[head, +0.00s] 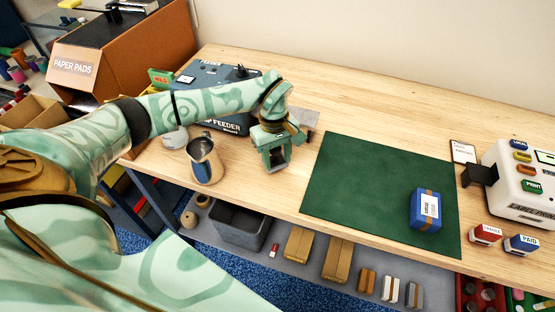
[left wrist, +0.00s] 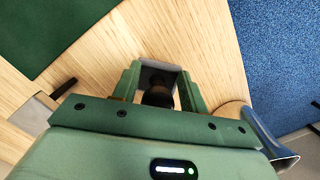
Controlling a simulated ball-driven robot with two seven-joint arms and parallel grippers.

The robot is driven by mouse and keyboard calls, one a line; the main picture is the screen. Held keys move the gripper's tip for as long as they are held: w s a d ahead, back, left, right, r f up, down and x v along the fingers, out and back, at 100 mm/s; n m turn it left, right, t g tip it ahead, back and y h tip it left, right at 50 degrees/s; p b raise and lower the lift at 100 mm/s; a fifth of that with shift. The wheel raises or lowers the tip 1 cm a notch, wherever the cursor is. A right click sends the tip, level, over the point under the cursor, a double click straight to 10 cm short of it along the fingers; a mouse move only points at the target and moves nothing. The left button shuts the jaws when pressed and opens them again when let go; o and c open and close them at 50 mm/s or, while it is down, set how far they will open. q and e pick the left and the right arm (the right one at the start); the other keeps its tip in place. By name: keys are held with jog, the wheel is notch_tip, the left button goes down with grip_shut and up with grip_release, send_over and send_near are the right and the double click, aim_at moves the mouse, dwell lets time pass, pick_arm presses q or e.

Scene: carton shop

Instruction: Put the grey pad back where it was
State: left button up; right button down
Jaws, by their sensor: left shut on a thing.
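My left gripper (head: 275,163) is shut and points down, low over the front part of the wooden table, left of the green mat. In the left wrist view, a small grey thing, taken as the grey pad (left wrist: 158,74), shows between the fingers (left wrist: 158,95), with a dark round part in front of it. The fingers and palm hide most of it, so I cannot tell its full shape or whether it touches the table. My right gripper is not in view.
A metal jug (head: 205,160) stands just left of the gripper, by the front edge. The feeder (head: 215,92) and a grey plate (head: 306,122) are behind. The green mat (head: 365,185) bears a blue box (head: 425,210). Bare table (head: 400,105) lies behind the mat.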

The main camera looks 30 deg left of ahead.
pick_arm(q)
jog(key=shift+f, duration=0.65)
jog(key=shift+f, duration=0.15)
jog(key=o, duration=0.9)
jog(key=shift+r, duration=0.2)
jog(key=r, duration=0.4)
jog(key=r+p, duration=0.1)
jog(key=r, duration=0.3)
jog(key=a+r, duration=0.1)
jog(key=r, duration=0.3)
jog(key=shift+w+a, duration=0.1)
jog(key=shift+w, duration=0.3)
